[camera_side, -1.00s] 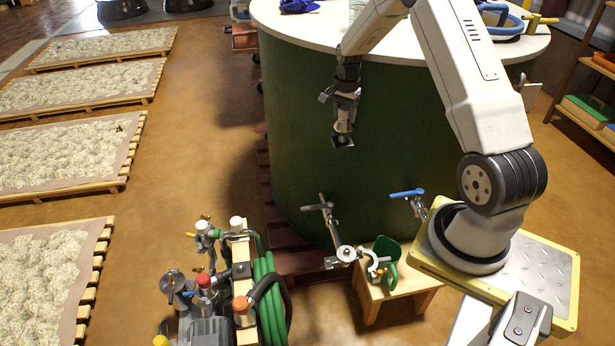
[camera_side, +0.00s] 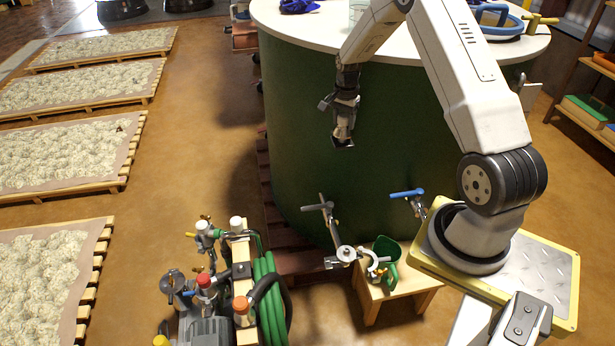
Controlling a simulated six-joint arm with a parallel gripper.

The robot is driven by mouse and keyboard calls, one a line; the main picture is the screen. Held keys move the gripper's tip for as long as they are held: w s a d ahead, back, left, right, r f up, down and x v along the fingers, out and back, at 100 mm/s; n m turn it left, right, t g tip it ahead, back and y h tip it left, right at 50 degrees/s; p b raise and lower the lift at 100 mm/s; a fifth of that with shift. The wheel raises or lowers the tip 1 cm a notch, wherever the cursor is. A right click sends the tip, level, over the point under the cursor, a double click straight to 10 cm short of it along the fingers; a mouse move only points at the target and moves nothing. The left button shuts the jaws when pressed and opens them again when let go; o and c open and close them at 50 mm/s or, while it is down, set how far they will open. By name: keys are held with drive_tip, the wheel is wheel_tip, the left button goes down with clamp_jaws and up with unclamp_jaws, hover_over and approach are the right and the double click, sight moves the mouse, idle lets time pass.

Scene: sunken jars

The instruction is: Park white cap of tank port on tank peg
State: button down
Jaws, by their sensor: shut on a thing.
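My gripper (camera_side: 343,136) hangs from the arm in front of the green tank (camera_side: 292,150), well above the floor. Its jaws are shut on a small pale thing (camera_side: 342,129), which looks like the white cap; the fingers partly hide it. Low on the tank are a valve with a grey handle (camera_side: 318,206) and a valve with a blue handle (camera_side: 406,193), both below my gripper and apart from it. A round silver fitting (camera_side: 346,254) sits at the front end of the grey-handled valve. I cannot make out the tank peg for certain.
A pump cart (camera_side: 244,270) with a green hose (camera_side: 266,300) and white, red and orange caps stands lower left. A wooden stool (camera_side: 400,290) bears a green jug (camera_side: 386,250). Pallets of pale clumps (camera_side: 60,155) lie left. Open floor (camera_side: 200,130) lies between them and the tank.

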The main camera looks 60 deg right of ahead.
sight(344, 115)
drive_tip(key=shift+f, duration=0.15)
drive_tip(key=shift+f, duration=0.65)
drive_tip(key=shift+f, duration=0.3)
idle(0.3)
unclamp_jaws()
drive_tip(key=shift+r, duration=5.75)
